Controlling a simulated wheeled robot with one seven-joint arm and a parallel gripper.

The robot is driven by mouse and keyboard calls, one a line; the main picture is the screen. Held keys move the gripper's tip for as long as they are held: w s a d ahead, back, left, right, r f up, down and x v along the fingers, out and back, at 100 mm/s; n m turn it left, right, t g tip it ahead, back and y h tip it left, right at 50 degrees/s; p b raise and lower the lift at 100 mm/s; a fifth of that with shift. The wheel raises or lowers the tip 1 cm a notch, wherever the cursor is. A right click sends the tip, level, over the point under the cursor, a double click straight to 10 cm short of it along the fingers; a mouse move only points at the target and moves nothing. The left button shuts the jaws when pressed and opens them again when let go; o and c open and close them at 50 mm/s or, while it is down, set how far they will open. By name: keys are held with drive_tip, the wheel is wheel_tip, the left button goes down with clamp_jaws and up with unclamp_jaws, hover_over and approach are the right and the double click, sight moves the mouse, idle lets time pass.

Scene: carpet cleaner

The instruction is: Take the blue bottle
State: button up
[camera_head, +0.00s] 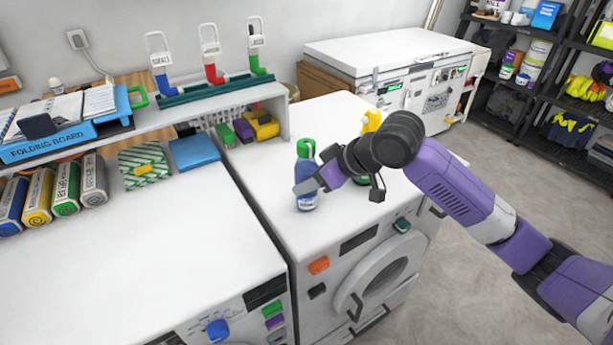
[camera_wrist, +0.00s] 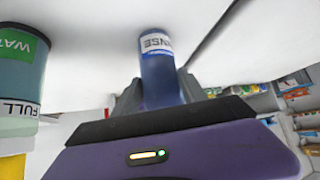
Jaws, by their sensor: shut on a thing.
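The blue bottle (camera_head: 303,168) has a green top and a pale label near its base. It stands upright at the front left of the right-hand white machine's top (camera_head: 330,115). My gripper (camera_head: 312,184) reaches it from the right and is shut on its body. In the wrist view, the blue bottle (camera_wrist: 158,68) sits between the two fingers of my gripper (camera_wrist: 160,92), its label towards the top of the picture. Whether its base touches the machine top is not clear.
A yellow-topped bottle (camera_head: 372,119) stands close behind my gripper, partly hidden; its labelled body (camera_wrist: 22,75) shows in the wrist view. A shelf with coloured blocks (camera_head: 262,125) lies to the left. The left machine's top (camera_head: 150,250) is mostly clear.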

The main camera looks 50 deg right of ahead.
sight(314, 161)
drive_tip(key=shift+r, duration=0.15)
clamp_jaws()
drive_tip(key=shift+r, duration=0.15)
drive_tip(key=shift+r+p, duration=0.55)
drive_tip(key=shift+r, duration=0.1)
drive_tip(key=shift+r+p, duration=1.1)
drive_tip(key=shift+r, duration=0.5)
